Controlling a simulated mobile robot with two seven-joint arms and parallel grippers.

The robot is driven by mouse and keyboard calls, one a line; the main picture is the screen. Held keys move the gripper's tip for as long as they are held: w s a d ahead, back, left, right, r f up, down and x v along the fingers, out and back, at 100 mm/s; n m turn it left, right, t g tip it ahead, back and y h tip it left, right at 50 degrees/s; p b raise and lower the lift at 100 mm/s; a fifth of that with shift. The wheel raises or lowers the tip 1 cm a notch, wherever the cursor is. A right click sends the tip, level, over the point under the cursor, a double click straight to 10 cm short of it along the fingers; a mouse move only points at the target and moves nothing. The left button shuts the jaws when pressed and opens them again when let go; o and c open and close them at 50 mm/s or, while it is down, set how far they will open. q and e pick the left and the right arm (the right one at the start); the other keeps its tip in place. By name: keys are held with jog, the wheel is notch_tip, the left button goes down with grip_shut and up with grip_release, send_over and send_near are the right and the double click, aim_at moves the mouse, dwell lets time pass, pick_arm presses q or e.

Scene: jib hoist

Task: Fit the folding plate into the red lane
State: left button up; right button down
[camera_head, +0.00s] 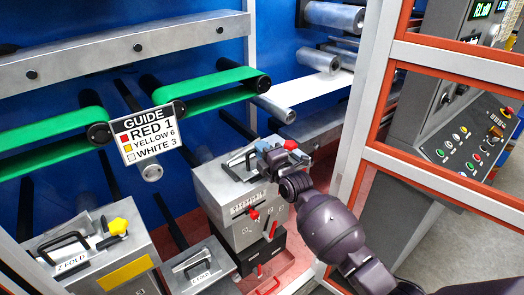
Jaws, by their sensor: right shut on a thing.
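A grey unit (238,200) with a red star knob (291,145) stands at the middle. A grey folding plate (233,172) with a dark handle lies at its top. My right gripper (266,152) is at the top of this unit, left of the red knob. It seems shut on the folding plate by its handle, but the fingers hide the exact contact. I cannot tell how fully the plate is seated. Another plate marked Z FOLD (72,262) sits on the yellow-marked unit, with a yellow star knob (118,227). My left gripper is not in view.
A low plate marked C FOLD (198,268) lies between the units. A guide sign (151,132) reads RED 1, YELLOW 6, WHITE 3. Green belts (212,84) run behind. An orange-and-grey frame (358,110) and control panel (470,140) stand at right.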

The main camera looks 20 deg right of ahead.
jog(key=c, duration=1.2)
grip_release()
jog(key=shift+f, duration=0.2)
jog(key=shift+o, duration=0.2)
jog(key=r+v, duration=0.1)
jog(key=v, duration=1.1)
jog(key=s+d+f+m+g+h, duration=0.2)
jog(key=s+f+m+g, duration=0.1)
jog(key=s+f+m, duration=0.7)
jog(key=s+d+f+m+g+h, duration=0.2)
jog(key=s+f+m, duration=0.8)
jog(key=s, duration=0.6)
jog(key=shift+d+f+g+h+b, duration=0.35)
jog(key=shift+f+g+h+b, duration=0.05)
jog(key=shift+f+g, duration=0.55)
